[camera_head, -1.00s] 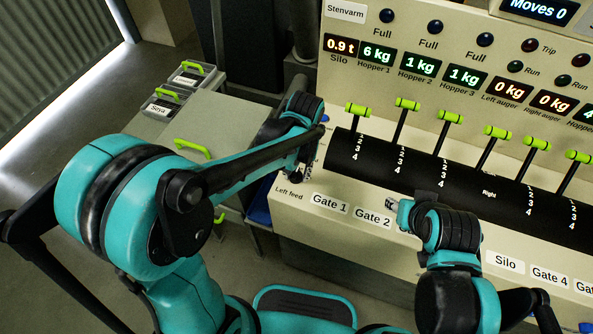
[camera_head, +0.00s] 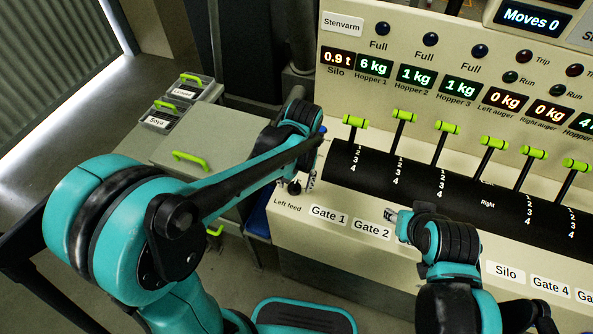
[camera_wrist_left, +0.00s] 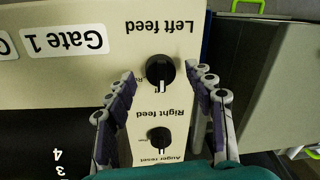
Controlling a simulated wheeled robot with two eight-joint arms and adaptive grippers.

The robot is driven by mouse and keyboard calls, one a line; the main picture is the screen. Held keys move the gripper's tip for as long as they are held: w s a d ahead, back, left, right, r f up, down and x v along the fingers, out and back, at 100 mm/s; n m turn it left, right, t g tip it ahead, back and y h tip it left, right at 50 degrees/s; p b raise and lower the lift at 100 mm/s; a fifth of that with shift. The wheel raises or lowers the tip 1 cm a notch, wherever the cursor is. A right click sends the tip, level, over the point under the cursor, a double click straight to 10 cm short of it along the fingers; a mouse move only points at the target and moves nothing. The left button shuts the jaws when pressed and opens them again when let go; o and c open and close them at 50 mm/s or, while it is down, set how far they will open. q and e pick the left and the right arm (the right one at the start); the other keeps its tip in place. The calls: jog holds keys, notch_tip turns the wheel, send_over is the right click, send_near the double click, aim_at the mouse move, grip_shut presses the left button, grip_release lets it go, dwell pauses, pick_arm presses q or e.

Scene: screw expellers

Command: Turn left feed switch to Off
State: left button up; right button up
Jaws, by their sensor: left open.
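The pointer runs toward the bottom of that picture, away from the label. Lettering beside the knob is partly hidden by a finger. My left gripper (camera_wrist_left: 162,76) is open, with one finger on each side of the knob; I cannot tell whether they touch it. In the head view the left gripper (camera_head: 300,182) is at the panel's left end, above the "Left feed" label (camera_head: 287,206). My right gripper (camera_head: 391,214) is near the Gate 2 label, jaws unclear.
A similar Right feed knob (camera_wrist_left: 160,139) sits close by, between the gripper's finger bases, with an "Auger reset" label beyond. Green-handled levers (camera_head: 404,116) stand along the black curved panel. A grey cabinet (camera_head: 200,140) stands to the left.

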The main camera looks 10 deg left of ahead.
aim_at(298, 187)
pick_arm(q)
notch_tip(298, 187, up, 11)
jog(key=shift+d, duration=0.4)
jog(key=shift+f, duration=0.1)
jog(key=s+a+f+t, duration=0.3)
jog(key=s+a+t, duration=0.4)
jog(key=s+a, duration=0.3)
jog(key=shift+h, duration=0.4)
dwell(0.7)
